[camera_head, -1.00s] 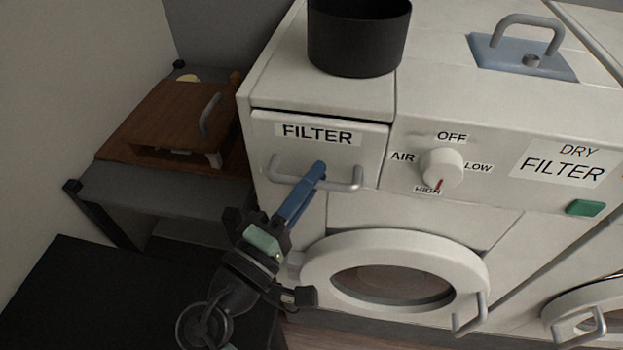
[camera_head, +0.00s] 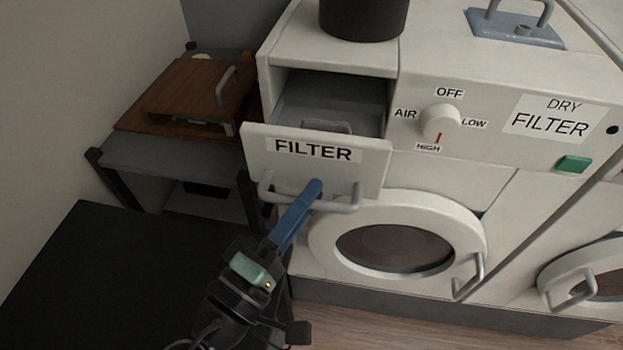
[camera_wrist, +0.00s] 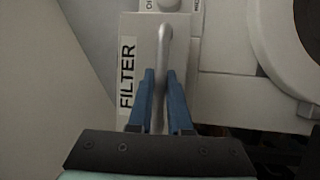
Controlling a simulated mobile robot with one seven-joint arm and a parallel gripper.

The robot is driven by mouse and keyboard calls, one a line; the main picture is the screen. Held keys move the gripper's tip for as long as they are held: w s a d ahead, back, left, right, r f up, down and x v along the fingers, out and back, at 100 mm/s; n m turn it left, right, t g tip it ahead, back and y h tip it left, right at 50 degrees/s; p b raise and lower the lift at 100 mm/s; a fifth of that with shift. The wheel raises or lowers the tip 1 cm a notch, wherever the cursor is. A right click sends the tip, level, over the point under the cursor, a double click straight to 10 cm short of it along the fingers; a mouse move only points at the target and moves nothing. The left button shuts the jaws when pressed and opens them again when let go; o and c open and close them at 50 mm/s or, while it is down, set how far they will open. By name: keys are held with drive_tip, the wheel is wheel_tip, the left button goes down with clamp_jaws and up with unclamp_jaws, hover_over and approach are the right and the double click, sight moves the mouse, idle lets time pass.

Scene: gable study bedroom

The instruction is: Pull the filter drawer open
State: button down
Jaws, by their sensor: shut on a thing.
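The filter drawer (camera_head: 353,172) has a white front with a FILTER label and stands pulled out of the white dryer, its grey inside showing behind the front. Its grey bar handle (camera_head: 341,205) runs across the lower front. My gripper (camera_head: 314,188), with blue fingers, is shut on the handle near its middle. In the wrist view the handle (camera_wrist: 166,45) runs between the two blue fingers of my gripper (camera_wrist: 160,80), in front of the drawer front (camera_wrist: 140,30). A grey loop shows inside the drawer.
The dryer's round door (camera_head: 463,222) is just below the drawer, and a knob (camera_head: 441,122) is to its right. A black pot (camera_head: 362,20) stands on top. A wooden box (camera_head: 185,95) sits on a grey table (camera_head: 160,153) at left. A black surface (camera_head: 80,270) fills the lower left.

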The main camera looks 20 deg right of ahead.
drive_tip(key=shift+s+a, duration=0.45)
drive_tip(key=shift+s, duration=0.2)
drive_tip(key=shift+s+a, duration=0.4)
drive_tip(key=shift+s, duration=0.2)
drive_tip(key=c, duration=0.8)
unclamp_jaws()
drive_tip(key=shift+c, duration=0.2)
drive_tip(key=b+v, duration=0.1)
drive_tip(key=v, duration=0.6)
drive_tip(key=shift+a, duration=0.2)
drive_tip(key=shift+s+f, duration=0.1)
drive_tip(key=shift+s, duration=0.15)
